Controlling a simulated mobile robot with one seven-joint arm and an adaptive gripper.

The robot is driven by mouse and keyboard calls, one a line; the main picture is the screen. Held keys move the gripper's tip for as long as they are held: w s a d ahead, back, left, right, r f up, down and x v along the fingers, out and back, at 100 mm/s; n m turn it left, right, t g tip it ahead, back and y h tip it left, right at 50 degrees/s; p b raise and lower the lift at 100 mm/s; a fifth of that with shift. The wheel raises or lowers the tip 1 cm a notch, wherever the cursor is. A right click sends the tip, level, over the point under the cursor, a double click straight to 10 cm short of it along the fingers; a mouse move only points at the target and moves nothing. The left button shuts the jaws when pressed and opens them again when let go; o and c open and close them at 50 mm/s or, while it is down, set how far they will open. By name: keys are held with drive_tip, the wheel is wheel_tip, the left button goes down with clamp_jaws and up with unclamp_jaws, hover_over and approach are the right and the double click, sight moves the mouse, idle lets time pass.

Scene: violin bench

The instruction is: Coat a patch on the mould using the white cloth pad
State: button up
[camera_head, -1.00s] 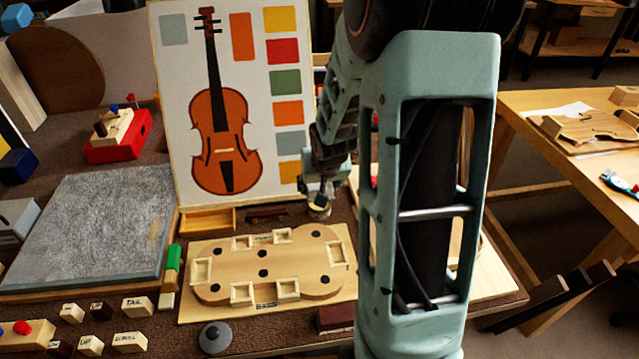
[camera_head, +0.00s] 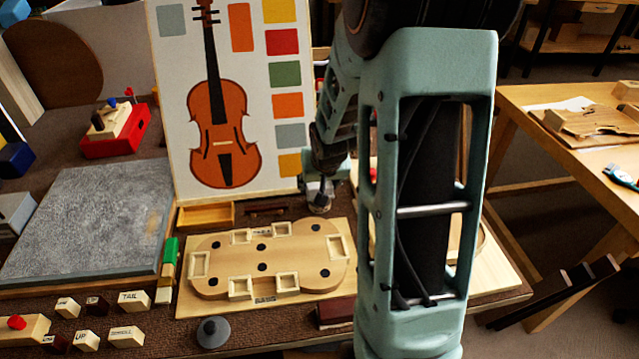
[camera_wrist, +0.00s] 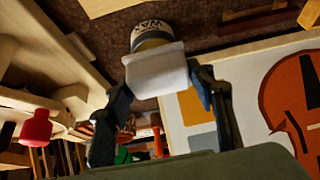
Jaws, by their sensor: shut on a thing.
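My gripper (camera_head: 320,190) is at the back of the bench, just behind the mould's right end. In the wrist view my gripper (camera_wrist: 160,84) is shut on the white cloth pad (camera_wrist: 152,68). A round tin lettered WAX (camera_wrist: 153,35) is right beyond the pad, partly covered by it. I cannot tell whether they touch. In the head view the pad is too small to make out. The mould (camera_head: 215,267) is a pale violin-shaped wooden form with several square pockets and dark holes. It lies flat on a light board, clear of my gripper.
A violin picture board (camera_head: 180,110) stands close to the left of my gripper. A shallow wooden tray (camera_head: 206,215) lies behind the mould. A grey slab (camera_head: 85,225), lettered blocks (camera_head: 133,300) and a grey knobbed disc (camera_head: 212,332) are left and in front. My arm hides the bench's right part.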

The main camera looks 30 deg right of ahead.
drive_tip(key=shift+f+b, duration=0.45)
drive_tip(key=shift+f, duration=0.1)
idle(1.2)
drive_tip(key=shift+r, duration=0.1)
wheel_tip(320, 180, up, 7)
drive_tip(key=p, duration=0.6)
idle(0.6)
